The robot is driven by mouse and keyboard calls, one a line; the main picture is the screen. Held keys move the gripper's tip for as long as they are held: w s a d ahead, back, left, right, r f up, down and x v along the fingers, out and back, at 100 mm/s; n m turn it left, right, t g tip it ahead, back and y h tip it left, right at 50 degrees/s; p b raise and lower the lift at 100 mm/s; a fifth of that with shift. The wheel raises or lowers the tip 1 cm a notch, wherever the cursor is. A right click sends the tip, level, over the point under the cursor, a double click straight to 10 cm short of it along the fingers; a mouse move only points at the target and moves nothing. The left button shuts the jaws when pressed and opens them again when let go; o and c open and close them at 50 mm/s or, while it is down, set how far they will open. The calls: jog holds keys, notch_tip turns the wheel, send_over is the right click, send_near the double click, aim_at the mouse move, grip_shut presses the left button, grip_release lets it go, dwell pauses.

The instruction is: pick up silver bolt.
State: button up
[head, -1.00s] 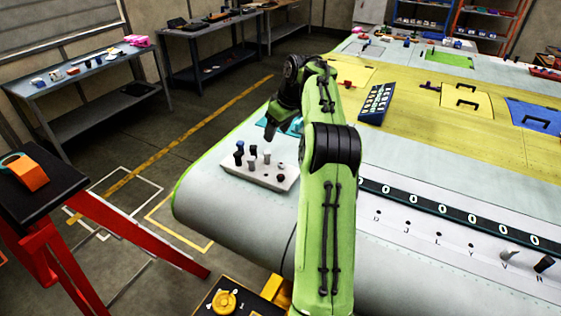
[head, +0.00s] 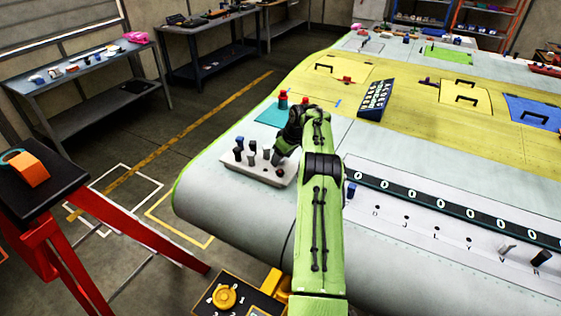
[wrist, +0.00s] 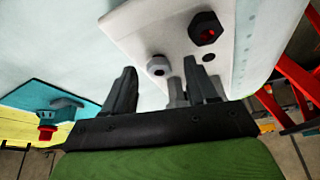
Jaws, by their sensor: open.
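A white block (head: 240,170) on the wing's near left corner holds several upright bolts, some dark blue and some grey. My gripper (wrist: 160,88) is open above the block. The grey bolt shows between its fingers, closer to the right one; contact cannot be told. In the head view my gripper (head: 278,158) is over the block's right part, with its fingertips partly hidden.
A teal mat (head: 271,115) with a red-topped piece (head: 283,99) lies behind the block. A dark keypad (head: 376,95) and a numbered strip (head: 440,208) are on the wing. A red stand (head: 110,225) is at the left.

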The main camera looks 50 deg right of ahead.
jog(key=shift+w+d+f, duration=0.1)
jog(key=shift+w+f, duration=0.1)
jog(key=shift+f, duration=0.15)
grip_shut()
